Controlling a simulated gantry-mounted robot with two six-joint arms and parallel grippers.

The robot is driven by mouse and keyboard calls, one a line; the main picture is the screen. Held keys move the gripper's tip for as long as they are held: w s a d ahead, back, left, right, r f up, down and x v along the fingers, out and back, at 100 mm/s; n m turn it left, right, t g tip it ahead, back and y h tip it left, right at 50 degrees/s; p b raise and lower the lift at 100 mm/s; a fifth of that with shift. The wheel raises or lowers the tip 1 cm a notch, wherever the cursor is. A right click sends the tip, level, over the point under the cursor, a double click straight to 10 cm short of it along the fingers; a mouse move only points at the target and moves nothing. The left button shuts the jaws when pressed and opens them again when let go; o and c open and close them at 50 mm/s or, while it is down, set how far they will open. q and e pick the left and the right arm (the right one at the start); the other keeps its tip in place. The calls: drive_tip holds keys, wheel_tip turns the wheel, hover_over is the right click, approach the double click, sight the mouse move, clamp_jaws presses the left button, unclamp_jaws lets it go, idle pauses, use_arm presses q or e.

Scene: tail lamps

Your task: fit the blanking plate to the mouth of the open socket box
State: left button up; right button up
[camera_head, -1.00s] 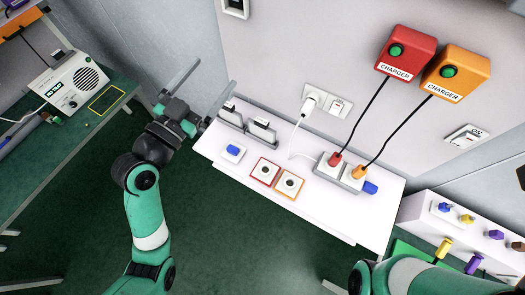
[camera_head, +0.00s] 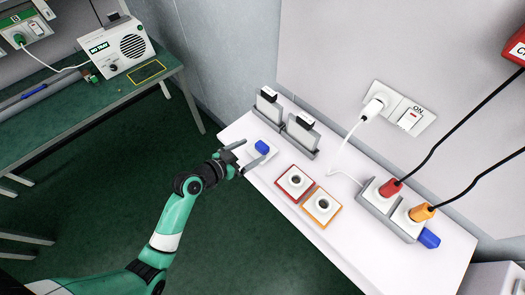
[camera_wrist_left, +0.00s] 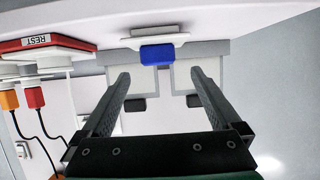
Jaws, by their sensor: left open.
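The blanking plate (camera_head: 251,154) is a white plate with a blue grip knob (camera_head: 262,147), lying at the left end of the white shelf. In the left wrist view the blue knob (camera_wrist_left: 157,54) shows just beyond my fingertips, centred between them. My left gripper (camera_head: 258,149) is open and empty, its two fingers reaching toward the knob from the front left. It also shows in the left wrist view (camera_wrist_left: 160,76). I cannot tell whether a finger touches the plate. The open socket box is not clearly in view. My right gripper is not in view.
Two grey holders (camera_head: 300,137) stand behind the plate. A green bench (camera_head: 130,85) stands left.

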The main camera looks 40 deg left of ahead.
sight(260, 147)
use_arm(q)
drive_tip(key=shift+w+f, duration=0.25)
drive_tip(key=shift+w, duration=0.3)
drive_tip(key=b+x, duration=0.1)
drive_tip(key=x, duration=0.3)
drive_tip(key=shift+d+f+b, duration=0.1)
drive_tip(key=shift+f+b, duration=0.3)
drive_tip(key=shift+w, duration=0.5)
drive_tip(key=shift+c, duration=0.3)
drive_tip(key=c, duration=1.4)
